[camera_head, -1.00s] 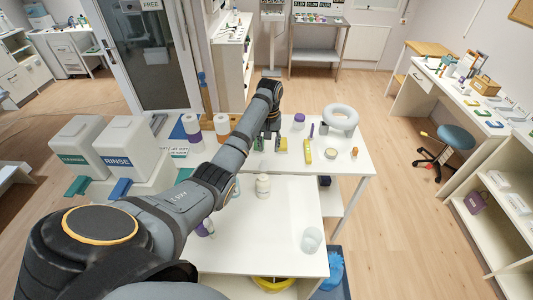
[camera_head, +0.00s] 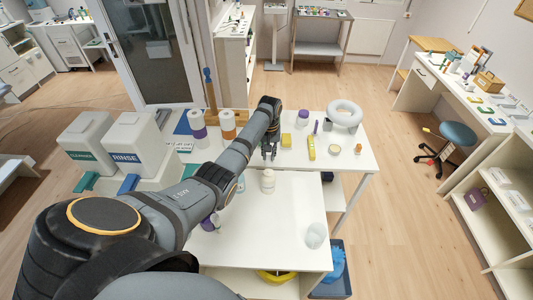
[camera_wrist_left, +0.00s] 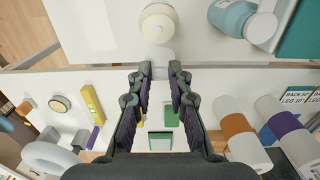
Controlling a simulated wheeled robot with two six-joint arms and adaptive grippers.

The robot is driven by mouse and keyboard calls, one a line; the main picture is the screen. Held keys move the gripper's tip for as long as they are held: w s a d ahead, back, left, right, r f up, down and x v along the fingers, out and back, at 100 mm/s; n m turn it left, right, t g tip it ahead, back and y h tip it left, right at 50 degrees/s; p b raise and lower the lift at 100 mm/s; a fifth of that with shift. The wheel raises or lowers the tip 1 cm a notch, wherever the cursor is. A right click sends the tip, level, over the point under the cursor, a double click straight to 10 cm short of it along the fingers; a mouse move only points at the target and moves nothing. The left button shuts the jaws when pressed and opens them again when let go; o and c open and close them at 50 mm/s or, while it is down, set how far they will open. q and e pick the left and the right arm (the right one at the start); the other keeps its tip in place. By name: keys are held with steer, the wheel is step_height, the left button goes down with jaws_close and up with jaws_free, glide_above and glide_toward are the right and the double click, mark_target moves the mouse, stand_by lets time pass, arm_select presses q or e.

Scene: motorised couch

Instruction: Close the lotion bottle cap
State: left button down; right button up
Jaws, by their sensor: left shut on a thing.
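A cream bottle (camera_head: 268,182), which looks like the lotion bottle, stands upright on the nearer white table (camera_head: 275,225). In the left wrist view it (camera_wrist_left: 158,22) shows from above, just past my fingertips, with a round paler top. My left gripper (camera_head: 269,153) points down over the table's far edge, a little beyond the bottle and apart from it. In the left wrist view its fingers (camera_wrist_left: 161,72) are a small gap apart, shut on a small pale thing (camera_wrist_left: 161,55), perhaps the cap, whose shape is hard to make out. My right gripper is not in view.
A clear cup (camera_head: 315,236) is near the table's right edge. The farther table holds a yellow bottle (camera_head: 311,147), a white ring (camera_head: 344,113) and wrapped rolls (camera_head: 197,125). The table's middle is clear.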

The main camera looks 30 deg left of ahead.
arm_select(q)
steer(key=shift+d, duration=0.1)
steer(key=shift+s, duration=0.15)
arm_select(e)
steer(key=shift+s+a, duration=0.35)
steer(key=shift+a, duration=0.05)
arm_select(q)
steer(key=shift+s+t, duration=0.1)
steer(key=shift+t, duration=0.2)
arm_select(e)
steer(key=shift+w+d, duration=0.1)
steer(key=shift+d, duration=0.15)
arm_select(q)
steer(key=shift+s+d+y, duration=0.1)
steer(key=shift+s+y, duration=0.05)
steer(key=shift+y, duration=0.15)
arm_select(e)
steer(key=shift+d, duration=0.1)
arm_select(q)
steer(key=shift+s+t, duration=0.15)
steer(key=shift+t, duration=0.25)
steer(key=shift+s+d+t+y, duration=0.6)
steer(key=shift+s+t+y, duration=0.25)
steer(key=shift+t, duration=0.45)
